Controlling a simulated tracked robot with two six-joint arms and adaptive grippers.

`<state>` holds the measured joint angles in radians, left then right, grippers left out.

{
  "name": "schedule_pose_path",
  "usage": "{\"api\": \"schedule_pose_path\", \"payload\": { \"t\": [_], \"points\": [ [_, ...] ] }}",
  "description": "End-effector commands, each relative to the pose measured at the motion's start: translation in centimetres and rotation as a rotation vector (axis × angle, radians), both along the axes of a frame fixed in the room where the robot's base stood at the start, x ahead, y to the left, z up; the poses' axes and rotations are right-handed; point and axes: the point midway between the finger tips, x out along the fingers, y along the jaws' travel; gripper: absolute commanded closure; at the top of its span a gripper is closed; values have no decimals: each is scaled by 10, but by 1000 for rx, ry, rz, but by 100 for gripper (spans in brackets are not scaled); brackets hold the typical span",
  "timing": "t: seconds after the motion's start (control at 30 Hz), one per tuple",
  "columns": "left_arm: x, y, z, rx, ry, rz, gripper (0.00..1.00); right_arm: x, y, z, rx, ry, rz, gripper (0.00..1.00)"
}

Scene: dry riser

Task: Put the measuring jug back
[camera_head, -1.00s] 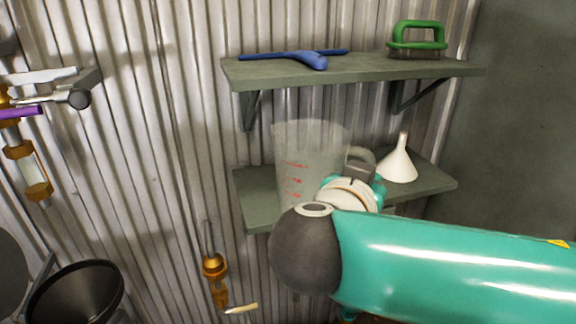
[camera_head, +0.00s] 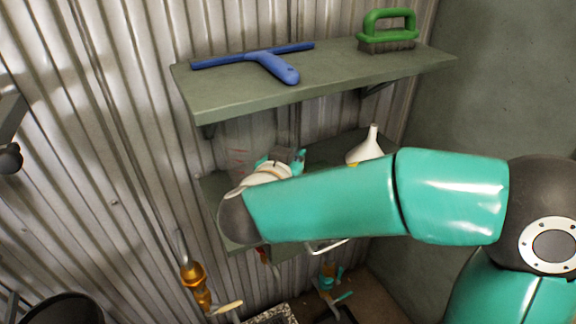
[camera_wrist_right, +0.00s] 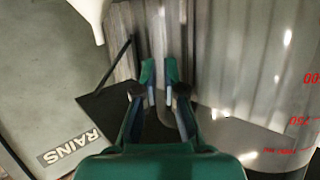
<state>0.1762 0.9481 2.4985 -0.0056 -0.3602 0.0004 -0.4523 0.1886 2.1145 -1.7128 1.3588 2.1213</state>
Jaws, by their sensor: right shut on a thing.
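The measuring jug (camera_head: 236,146) is clear, with red marks, and looks upright at the lower shelf (camera_head: 216,188), below the upper shelf. My right arm hides its lower part in the head view. I cannot tell whether its base touches the shelf. In the right wrist view the jug (camera_wrist_right: 250,65) fills the right side, its red numbers at the edge. My right gripper (camera_wrist_right: 158,90) is shut on the jug, apparently at its handle; the grip itself is only partly clear. In the head view the right gripper (camera_head: 286,156) is partly hidden by its own wrist. My left gripper is not in view.
A white funnel (camera_head: 366,146) stands on the lower shelf, right of the jug. The upper shelf (camera_head: 330,78) holds a blue squeegee (camera_head: 270,64) and a green brush (camera_head: 388,30). Brass fittings (camera_head: 194,285) hang below.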

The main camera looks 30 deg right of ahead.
Motion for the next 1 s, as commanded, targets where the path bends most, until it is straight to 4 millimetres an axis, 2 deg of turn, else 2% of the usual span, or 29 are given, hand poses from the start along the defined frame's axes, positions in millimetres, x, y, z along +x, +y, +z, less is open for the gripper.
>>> {"api": "schedule_pose_path", "payload": {
  "t": [0.17,0.4,0.5,0.93,1.0],
  "points": [
    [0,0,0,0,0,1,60,3,4,-11,-2,0,10,100],
    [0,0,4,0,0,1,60,3,3,-41,-3,4,9,100],
    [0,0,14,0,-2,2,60,3,2,-43,-3,2,5,100],
    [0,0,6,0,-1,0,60,3,1,-50,0,-3,1,100],
    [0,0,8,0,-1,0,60,2,0,-49,0,-1,2,83]
  ]
}}
